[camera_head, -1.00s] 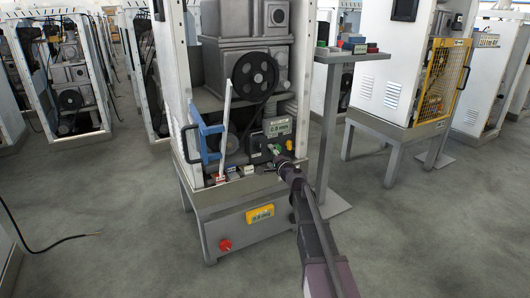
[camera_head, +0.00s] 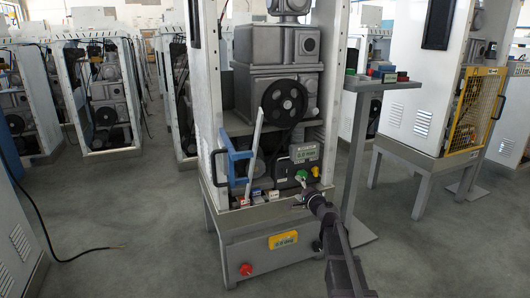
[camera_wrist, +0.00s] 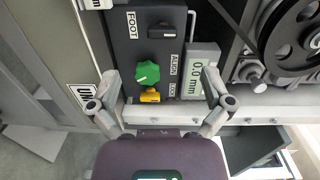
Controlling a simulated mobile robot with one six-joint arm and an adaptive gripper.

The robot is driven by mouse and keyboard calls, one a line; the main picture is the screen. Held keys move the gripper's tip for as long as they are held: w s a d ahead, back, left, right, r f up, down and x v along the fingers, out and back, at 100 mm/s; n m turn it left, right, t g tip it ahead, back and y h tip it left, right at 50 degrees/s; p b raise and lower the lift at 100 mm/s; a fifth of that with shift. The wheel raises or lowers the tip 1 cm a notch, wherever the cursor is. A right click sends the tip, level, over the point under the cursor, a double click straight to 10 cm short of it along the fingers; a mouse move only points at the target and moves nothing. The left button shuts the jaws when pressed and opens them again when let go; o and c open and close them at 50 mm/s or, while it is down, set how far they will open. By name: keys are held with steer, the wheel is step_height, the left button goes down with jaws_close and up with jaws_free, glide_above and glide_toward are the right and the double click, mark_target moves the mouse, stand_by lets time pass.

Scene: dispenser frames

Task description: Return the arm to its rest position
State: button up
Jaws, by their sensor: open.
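My gripper (camera_wrist: 165,103) is open in the wrist view, its two fingers apart on either side of a green knob (camera_wrist: 147,73) and a yellow part (camera_wrist: 150,97). Nothing is between the fingers that I can see as held. The knob sits on a dark control box (camera_wrist: 130,52) with a black switch (camera_wrist: 162,31) and a display (camera_wrist: 201,76) reading 0.0 mm. In the head view my gripper (camera_head: 305,184) is in front of the same box, low in the dispenser frame (camera_head: 211,120). Whether a finger touches the box cannot be told.
A blue bracket (camera_head: 238,165) stands at the frame's left. A pulley (camera_head: 285,103) sits above the box. A grey stand (camera_head: 352,160) with small coloured items is close on the right. A black cable (camera_head: 60,255) lies on the floor at left. Open floor lies in front.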

steer(key=s+a+f+n+g+p, duration=0.1)
steer(key=s+a+n+g+p, duration=0.35)
steer(key=s, duration=0.35)
steer(key=s+a+f+n+g+p, duration=0.1)
steer(key=s+a+n+g+p, duration=0.4)
steer(key=s, duration=0.3)
steer(key=s+d+r+n+g+h+p, duration=0.1)
steer(key=s+d+n+g+h+p, duration=0.2)
steer(key=s, duration=0.6)
steer(key=s+d+n+g+h+p, duration=0.1)
steer(key=s+d+g+h+p, duration=0.25)
steer(key=s, duration=0.55)
step_height(320, 180, up, 38)
steer(key=p, duration=3.8)
steer(key=shift+d+f, duration=0.25)
steer(key=shift+d, duration=0.2)
steer(key=shift+w, duration=0.1)
